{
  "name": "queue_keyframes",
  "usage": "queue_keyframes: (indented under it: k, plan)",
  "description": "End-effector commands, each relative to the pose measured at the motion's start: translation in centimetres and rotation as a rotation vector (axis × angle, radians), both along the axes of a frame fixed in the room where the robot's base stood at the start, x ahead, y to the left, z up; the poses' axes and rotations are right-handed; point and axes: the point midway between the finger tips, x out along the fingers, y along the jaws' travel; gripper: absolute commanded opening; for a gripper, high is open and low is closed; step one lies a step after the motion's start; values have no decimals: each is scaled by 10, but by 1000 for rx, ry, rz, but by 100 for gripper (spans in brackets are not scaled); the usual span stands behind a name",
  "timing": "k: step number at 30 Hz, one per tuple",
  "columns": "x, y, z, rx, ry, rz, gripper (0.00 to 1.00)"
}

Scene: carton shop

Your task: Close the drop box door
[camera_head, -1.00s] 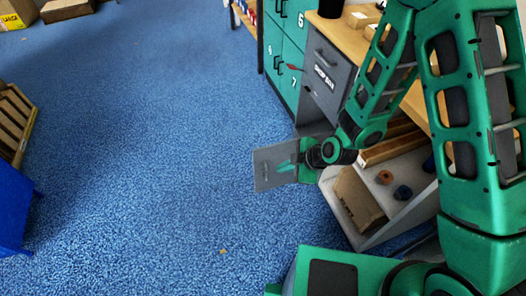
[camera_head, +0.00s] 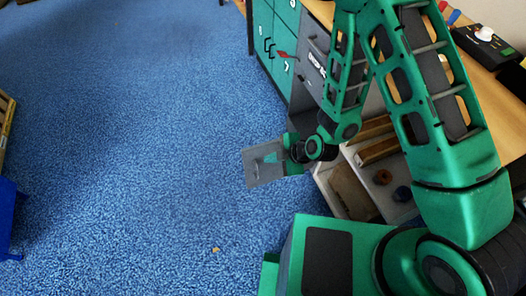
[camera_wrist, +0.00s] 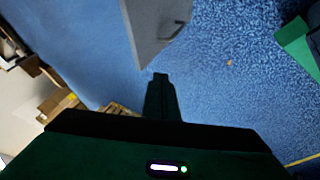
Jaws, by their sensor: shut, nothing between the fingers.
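The drop box (camera_head: 312,62) is a grey cabinet under the wooden counter, its label partly hidden by my arm. Its door, a flat grey panel (camera_head: 257,173), stands open, out over the blue floor to the left of the cabinet. In the wrist view the door (camera_wrist: 150,30) is at the top, with a dark handle near its right edge. My gripper (camera_head: 271,158) is shut and empty, its fingertips overlapping the panel in the head view. In the wrist view the fingertips (camera_wrist: 160,76) point at the panel's lower edge; I cannot tell whether they touch it.
Green numbered lockers (camera_head: 272,38) stand beyond the drop box. An open low shelf (camera_head: 375,175) with a brown board and small round parts lies right of my gripper. A blue object (camera_head: 8,215) is at the left edge. The blue floor between is largely clear.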

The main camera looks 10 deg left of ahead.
Motion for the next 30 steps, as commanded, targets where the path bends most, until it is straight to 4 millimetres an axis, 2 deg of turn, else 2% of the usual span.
queue_keyframes:
  k: [6,15,21,30]
  plan:
    - [3,30,-31,0,-1,20,0]
    - [14,64,-74,0,-1,23,0]
    - [39,76,-70,0,-3,22,0]
    - [49,81,-70,0,-1,21,0]
